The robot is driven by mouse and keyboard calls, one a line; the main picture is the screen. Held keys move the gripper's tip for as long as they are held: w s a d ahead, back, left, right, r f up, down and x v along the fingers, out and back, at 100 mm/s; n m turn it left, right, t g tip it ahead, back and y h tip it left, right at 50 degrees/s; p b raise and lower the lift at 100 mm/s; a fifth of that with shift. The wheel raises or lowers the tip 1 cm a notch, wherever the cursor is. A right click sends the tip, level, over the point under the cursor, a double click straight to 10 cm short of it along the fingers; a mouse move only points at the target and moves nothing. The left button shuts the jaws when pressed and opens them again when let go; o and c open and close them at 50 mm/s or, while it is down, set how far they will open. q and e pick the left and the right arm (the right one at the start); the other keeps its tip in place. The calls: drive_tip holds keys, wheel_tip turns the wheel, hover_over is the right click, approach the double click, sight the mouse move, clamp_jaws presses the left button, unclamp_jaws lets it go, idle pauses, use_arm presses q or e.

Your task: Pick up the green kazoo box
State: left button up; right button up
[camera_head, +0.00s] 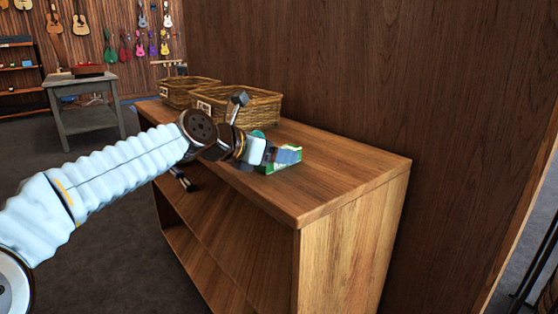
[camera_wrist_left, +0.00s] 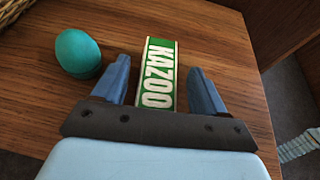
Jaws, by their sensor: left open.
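The green kazoo box (camera_head: 290,157) is on top of the wooden shelf unit, partly hidden by my left gripper in the head view. In the left wrist view the box (camera_wrist_left: 158,75) is green and white with KAZOO lettering, and it sits between the two blue fingers. My left gripper (camera_wrist_left: 160,85) is open, with a finger on each side of the box and a visible gap on both sides. In the head view the left gripper (camera_head: 272,154) is at the box. My right gripper is not in view.
A teal egg-shaped object (camera_wrist_left: 77,52) stands just left of the left finger in the wrist view. Two wicker baskets (camera_head: 236,107) stand farther back on the wooden shelf unit (camera_head: 350,172). A wooden wall rises behind it. The near end of the top is clear.

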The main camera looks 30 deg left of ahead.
use_arm(q)
drive_tip(key=shift+x, duration=0.85)
drive_tip(key=c, duration=1)
drive_tip(key=shift+c, duration=0.2)
drive_tip(key=shift+r, duration=0.1)
